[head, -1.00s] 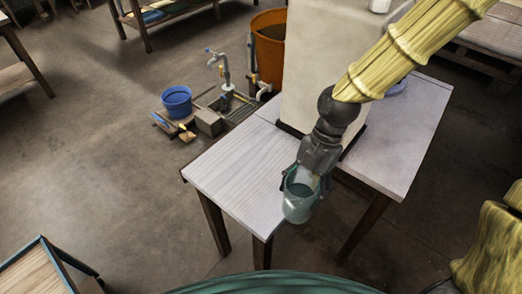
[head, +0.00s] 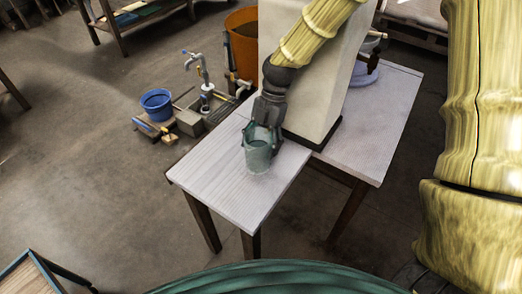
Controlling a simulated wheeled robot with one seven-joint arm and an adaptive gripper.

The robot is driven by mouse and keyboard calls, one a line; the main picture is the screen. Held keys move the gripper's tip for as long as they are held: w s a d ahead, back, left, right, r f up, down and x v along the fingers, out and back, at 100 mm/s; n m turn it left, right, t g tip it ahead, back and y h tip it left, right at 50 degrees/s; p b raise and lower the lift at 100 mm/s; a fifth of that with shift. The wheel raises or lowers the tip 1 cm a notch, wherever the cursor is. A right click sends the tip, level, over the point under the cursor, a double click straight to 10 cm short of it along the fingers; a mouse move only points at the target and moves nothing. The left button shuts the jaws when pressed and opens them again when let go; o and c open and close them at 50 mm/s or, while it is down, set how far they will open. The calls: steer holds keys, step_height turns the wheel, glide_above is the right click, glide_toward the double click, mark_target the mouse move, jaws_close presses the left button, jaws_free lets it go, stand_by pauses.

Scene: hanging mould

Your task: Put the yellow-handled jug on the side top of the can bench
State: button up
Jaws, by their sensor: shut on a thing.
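A grey-green translucent jug (head: 259,157) is in the head view, upright and over the pale left-hand top of the bench (head: 217,189). My gripper (head: 262,136) is shut on the jug near its rim, reaching down from above. The jug's base looks very near or on the bench top; I cannot tell whether it touches. Its handle is hidden behind or between my gripper's fingers, so no yellow shows clearly.
A tall pale block (head: 305,75) stands right behind the jug on the bench. The front and left of the bench top are clear.

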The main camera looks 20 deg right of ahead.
mark_target(266, 130)
steer(key=shift+f+p, duration=0.35)
steer(key=shift+f, duration=1.35)
steer(key=shift+f, duration=0.15)
steer(key=o, duration=1.9)
steer(key=shift+b+v, duration=0.5)
steer(key=shift+v, duration=3.35)
steer(key=shift+a, duration=0.1)
